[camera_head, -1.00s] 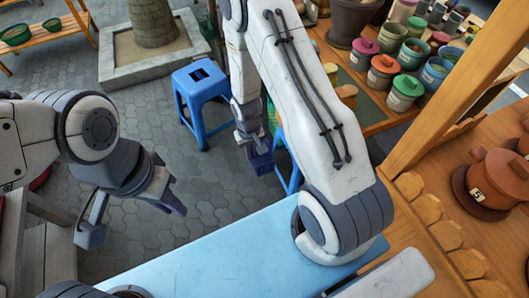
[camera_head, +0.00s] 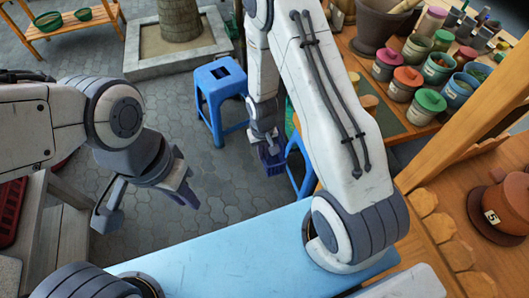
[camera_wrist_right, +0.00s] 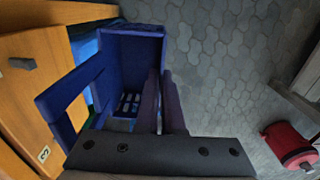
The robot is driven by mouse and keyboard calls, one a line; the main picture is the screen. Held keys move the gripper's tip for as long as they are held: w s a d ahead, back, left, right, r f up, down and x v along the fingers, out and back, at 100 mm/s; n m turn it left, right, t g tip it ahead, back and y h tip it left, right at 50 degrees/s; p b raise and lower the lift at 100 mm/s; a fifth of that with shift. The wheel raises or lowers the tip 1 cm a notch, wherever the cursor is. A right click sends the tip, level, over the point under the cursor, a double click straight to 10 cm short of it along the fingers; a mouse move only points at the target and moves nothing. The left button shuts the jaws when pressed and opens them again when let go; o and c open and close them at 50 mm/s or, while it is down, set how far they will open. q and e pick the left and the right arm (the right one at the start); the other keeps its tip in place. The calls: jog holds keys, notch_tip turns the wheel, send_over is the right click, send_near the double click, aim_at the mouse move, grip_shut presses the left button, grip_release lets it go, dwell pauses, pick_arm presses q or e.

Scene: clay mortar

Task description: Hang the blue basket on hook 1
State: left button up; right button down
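The blue basket (camera_head: 272,160) hangs low from my right gripper (camera_head: 262,136), beside the blue stool and above the paving. In the right wrist view the basket (camera_wrist_right: 130,44) shows its open inside, slotted wall and square handle. The fingers of my right gripper (camera_wrist_right: 161,102) are close together with the basket's wall between them.
A blue stool (camera_head: 219,86) stands behind the basket. Shelves of colourful pots (camera_head: 428,103) and a wooden post (camera_head: 455,140) are at right. A tree planter (camera_head: 180,45) is at the back. Open paving (camera_head: 215,185) lies between my arms. A red canister (camera_wrist_right: 288,146) is at lower right.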

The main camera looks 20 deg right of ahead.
jog(key=a, duration=0.9)
jog(key=shift+w+a, duration=0.3)
jog(key=shift+a, duration=0.05)
dwell(0.5)
dwell(0.4)
